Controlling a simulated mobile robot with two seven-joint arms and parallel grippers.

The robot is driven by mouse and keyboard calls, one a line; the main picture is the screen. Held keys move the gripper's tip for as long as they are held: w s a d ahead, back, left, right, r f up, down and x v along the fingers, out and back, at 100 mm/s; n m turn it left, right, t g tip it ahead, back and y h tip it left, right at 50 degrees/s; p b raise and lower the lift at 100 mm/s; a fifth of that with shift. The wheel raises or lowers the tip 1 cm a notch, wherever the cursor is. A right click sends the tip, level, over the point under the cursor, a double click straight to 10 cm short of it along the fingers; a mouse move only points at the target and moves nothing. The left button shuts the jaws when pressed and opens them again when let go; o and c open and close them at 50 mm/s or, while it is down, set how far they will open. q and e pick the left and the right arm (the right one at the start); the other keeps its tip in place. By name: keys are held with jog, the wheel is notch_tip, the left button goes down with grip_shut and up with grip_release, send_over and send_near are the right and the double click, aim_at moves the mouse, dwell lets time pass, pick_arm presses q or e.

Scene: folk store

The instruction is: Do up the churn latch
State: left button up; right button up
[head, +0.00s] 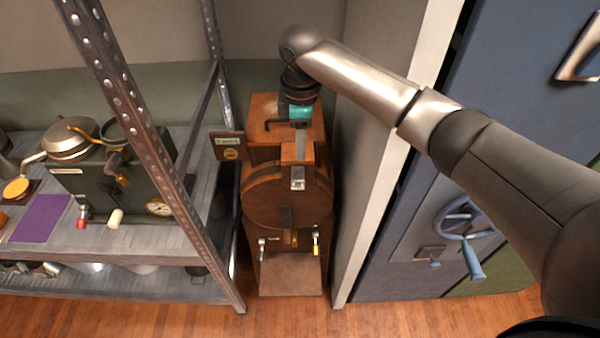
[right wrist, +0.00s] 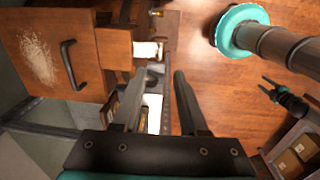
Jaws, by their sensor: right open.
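The wooden churn (head: 262,205), a round drum on a wooden stand, is between the shelf and the blue cabinet. A small metal latch piece (head: 298,178) is on the upper front of the drum. Whether it is fastened is too small to tell. My right gripper (head: 300,140) is above the drum, behind the latch piece, pointing down. In the right wrist view my right gripper (right wrist: 155,80) is open, with its two dark fingers apart. A pale metal strip (right wrist: 153,108) shows between them; I cannot tell whether they touch it. My left gripper is not clearly identifiable.
A metal shelf (head: 215,265) with goods stands close on the left. A pale panel (head: 372,190) and blue cabinet (head: 410,255) with a handwheel (head: 462,220) bound the right. The wooden floor (head: 400,318) in front is clear.

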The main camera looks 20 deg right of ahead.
aim_at(301, 180)
jog(key=f, duration=1.1)
jog(key=shift+w+d+f, duration=0.1)
jog(key=shift+w+f, duration=0.05)
jog(key=shift+w, duration=0.2)
grip_shut()
